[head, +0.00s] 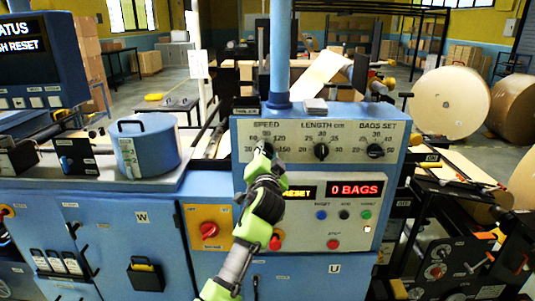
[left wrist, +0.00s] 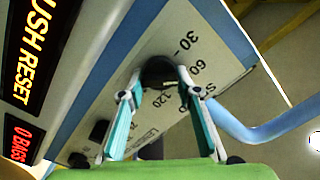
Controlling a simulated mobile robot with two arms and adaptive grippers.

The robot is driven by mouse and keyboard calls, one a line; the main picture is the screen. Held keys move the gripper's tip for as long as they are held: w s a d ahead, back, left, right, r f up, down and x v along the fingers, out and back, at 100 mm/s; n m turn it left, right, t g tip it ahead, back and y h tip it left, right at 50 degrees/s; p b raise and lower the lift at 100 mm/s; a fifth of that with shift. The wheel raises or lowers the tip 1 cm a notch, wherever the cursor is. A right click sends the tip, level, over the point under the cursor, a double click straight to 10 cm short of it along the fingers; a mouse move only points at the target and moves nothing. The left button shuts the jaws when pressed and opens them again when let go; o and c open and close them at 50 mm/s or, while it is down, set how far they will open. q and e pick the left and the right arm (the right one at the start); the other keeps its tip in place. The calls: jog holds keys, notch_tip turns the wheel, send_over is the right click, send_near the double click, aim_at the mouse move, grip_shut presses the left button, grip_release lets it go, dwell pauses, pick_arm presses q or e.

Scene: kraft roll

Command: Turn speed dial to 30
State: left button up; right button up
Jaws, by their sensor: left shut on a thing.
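The black speed dial (left wrist: 157,70) sits on the pale control panel (head: 340,132) under the word SPEED. My left gripper (head: 264,150) is shut on it, with a fingertip on either side of the dial in the left wrist view. In the head view the gripper hides most of the dial. The printed numbers 30, 60 and 120 show around the dial in the left wrist view. I cannot tell for sure which number its pointer faces. My right gripper is not in view.
Length dial (head: 321,151) and bags set dial (head: 375,151) stand to the right. Below are a red display (head: 355,189) reading 0 BAGS and several push buttons. A red rotary switch (head: 209,230) on a yellow plate is at lower left. Large paper rolls (head: 449,103) stand behind right.

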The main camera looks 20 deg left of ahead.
pick_arm(q)
jog(key=shift+f+n+b, duration=0.2)
jog(key=shift+n+b, duration=0.5)
jog(key=shift+b, duration=0.25)
jog(key=shift+n+b, duration=1.2)
jog(key=shift+r+n+b, duration=0.1)
jog(key=shift+n+b, duration=0.85)
jog(key=shift+n, duration=0.25)
jog(key=shift+a+r+n+b, duration=0.15)
jog(key=shift+n+b, duration=0.65)
jog(key=shift+n, duration=0.6)
jog(key=o, duration=1.1)
